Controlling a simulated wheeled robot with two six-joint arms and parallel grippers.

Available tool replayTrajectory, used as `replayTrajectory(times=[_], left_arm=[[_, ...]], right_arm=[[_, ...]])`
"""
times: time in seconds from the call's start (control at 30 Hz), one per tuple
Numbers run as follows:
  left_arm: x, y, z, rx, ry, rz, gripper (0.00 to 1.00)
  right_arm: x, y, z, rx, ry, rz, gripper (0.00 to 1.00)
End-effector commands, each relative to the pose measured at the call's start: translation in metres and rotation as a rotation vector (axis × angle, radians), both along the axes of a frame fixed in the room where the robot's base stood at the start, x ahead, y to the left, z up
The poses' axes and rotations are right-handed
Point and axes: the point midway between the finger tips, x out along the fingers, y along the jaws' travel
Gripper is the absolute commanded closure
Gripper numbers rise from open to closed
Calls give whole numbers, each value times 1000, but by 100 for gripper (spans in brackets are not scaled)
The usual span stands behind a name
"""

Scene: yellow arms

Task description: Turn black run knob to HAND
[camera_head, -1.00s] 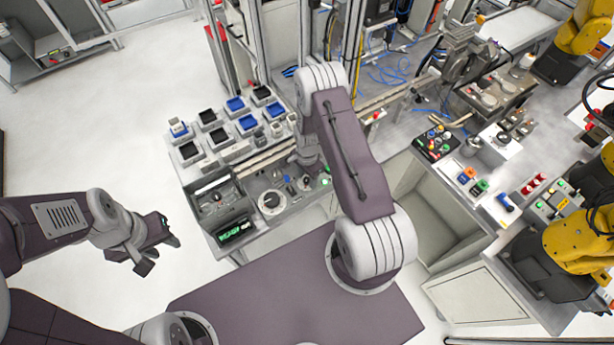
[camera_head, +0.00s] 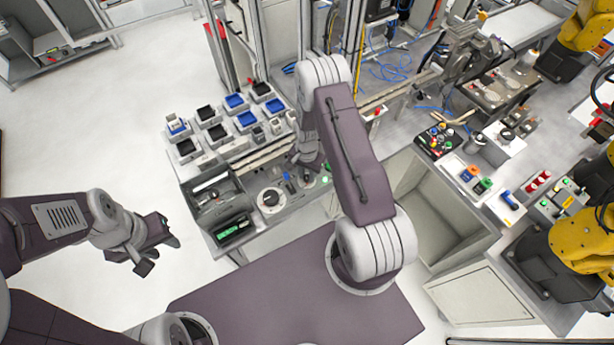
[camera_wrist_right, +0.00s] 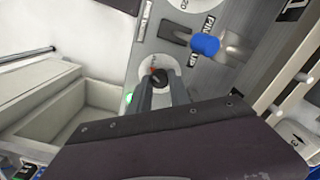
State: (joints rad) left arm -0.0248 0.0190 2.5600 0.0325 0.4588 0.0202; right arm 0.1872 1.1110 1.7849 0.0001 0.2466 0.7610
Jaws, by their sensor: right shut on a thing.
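The black run knob (camera_wrist_right: 158,75) sits on a round white plate on the grey panel in the right wrist view, with a small red mark beside it. The fingers of my right gripper (camera_wrist_right: 161,86) are shut on the knob from both sides and partly hide it. In the head view my right gripper (camera_head: 308,170) is at the panel's right part, and the knob is hard to make out there. I cannot read the plate's markings. My left gripper (camera_head: 155,255) is open and empty over the floor at the left.
A blue lever knob (camera_wrist_right: 205,44) stands near the black knob, and a lit green lamp (camera_wrist_right: 128,98) is on the panel's edge. A large dial (camera_head: 269,198) and a grey box (camera_head: 217,200) lie left on the panel. An open bin (camera_head: 432,215) is at the right.

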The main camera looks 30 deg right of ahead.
Motion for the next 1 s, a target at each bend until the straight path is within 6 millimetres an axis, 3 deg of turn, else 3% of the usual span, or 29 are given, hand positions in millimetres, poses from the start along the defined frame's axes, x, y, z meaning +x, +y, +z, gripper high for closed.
replayTrajectory(times=[1.0], left_arm=[[0, 0, -45, 0, 0, 0, 64]], right_arm=[[3, 1, 0, -2, -4, 944, 100]])
